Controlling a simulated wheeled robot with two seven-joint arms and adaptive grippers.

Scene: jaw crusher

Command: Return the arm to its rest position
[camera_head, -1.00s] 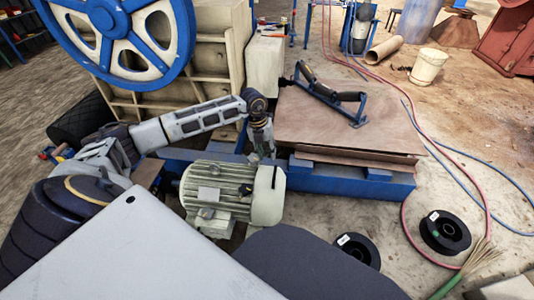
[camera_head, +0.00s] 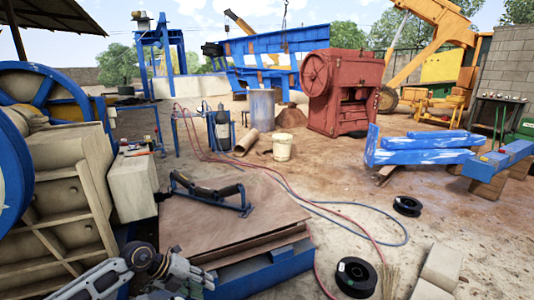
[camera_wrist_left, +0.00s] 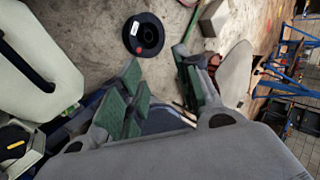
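My left arm (camera_head: 92,282) comes in at the bottom left of the head view, with its dark wrist joint (camera_head: 143,258) beside the plywood-topped blue frame. My left gripper (camera_head: 196,280) is at the bottom edge, partly cut off. In the left wrist view, the gripper (camera_wrist_left: 160,88) has its green-padded fingers apart, with nothing between them. A black spool (camera_wrist_left: 143,34) lies on the concrete beyond the fingertips. My right arm and gripper are out of view.
The jaw crusher (camera_head: 65,175) with its blue flywheel stands close on the left. The plywood sheet (camera_head: 225,215) carries a roller bracket (camera_head: 208,194). Hoses, a white bucket (camera_head: 282,148) and spools (camera_head: 356,277) are on the ground.

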